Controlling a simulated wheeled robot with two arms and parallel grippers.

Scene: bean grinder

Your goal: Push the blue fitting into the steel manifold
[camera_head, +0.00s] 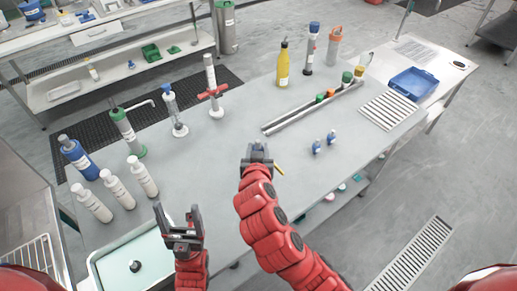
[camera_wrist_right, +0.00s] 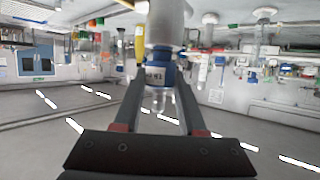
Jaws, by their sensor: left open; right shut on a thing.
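My right gripper (camera_head: 257,152) is low over the middle of the table. In the right wrist view its fingers (camera_wrist_right: 158,100) are shut on the blue fitting (camera_wrist_right: 158,74), which has a blue collar and a clear end. A shiny steel cylinder (camera_wrist_right: 168,18), probably the manifold, adjoins the collar; whether the fitting is seated in it I cannot tell. A thin yellow rod (camera_head: 279,169) shows beside the right gripper in the head view; the gripper and arm hide most of what is there. My left gripper (camera_head: 181,228) is open and empty at the table's front left.
Two small blue-and-white pieces (camera_head: 331,137) stand right of the right gripper. Behind them is a long metal rail (camera_head: 300,116) with coloured caps. Bottles and stands line the left and back. A pale tray (camera_head: 105,270) lies near the left gripper. The table's centre-left is clear.

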